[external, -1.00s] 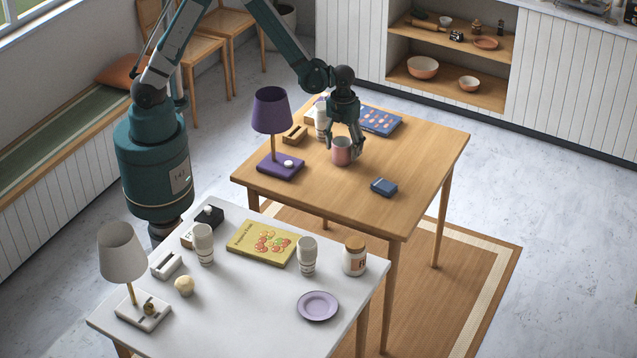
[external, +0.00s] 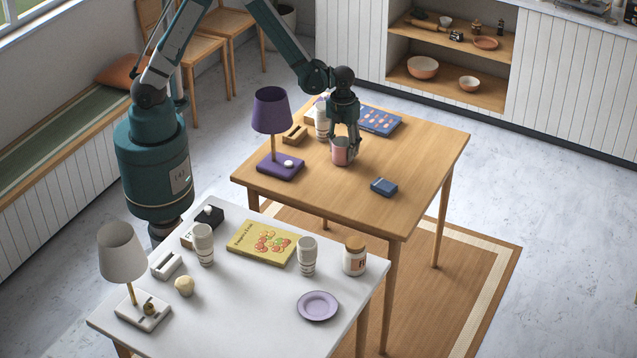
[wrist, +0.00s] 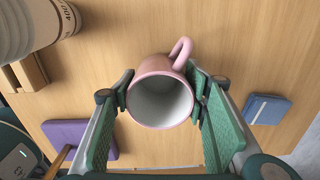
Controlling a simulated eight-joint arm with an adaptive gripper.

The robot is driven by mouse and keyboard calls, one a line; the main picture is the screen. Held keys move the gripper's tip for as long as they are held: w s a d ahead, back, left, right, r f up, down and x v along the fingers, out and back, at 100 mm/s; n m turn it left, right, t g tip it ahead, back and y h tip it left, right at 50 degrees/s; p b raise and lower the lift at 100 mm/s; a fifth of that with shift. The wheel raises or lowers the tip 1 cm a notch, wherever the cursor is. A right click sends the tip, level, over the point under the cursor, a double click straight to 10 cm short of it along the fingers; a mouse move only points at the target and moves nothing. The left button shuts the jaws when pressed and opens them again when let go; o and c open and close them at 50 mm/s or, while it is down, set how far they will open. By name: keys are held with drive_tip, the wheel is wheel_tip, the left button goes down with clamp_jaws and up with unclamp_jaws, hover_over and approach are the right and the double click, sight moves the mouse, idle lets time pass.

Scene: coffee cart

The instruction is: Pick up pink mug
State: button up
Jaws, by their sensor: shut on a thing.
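The pink mug (external: 340,151) stands upright on the wooden table, under my gripper (external: 346,143). In the wrist view the pink mug (wrist: 160,92) shows its pale, empty inside, with its handle toward the upper right. My gripper (wrist: 160,98) has one green finger on each side of the mug, both against its outer wall, and is shut on it. Whether the mug's base touches the table is hard to tell.
A purple lamp (external: 272,112) and a white striped cup (external: 321,122) stand left of the mug. A blue book (external: 380,121) lies behind it and a small blue box (external: 384,187) at front right. The table's right side is clear. A white table (external: 250,300) with several items is nearer.

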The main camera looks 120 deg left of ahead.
wheel_tip(320, 180, up, 10)
drive_tip(key=p, duration=0.1)
drive_tip(key=shift+p, duration=0.4)
idle(0.5)
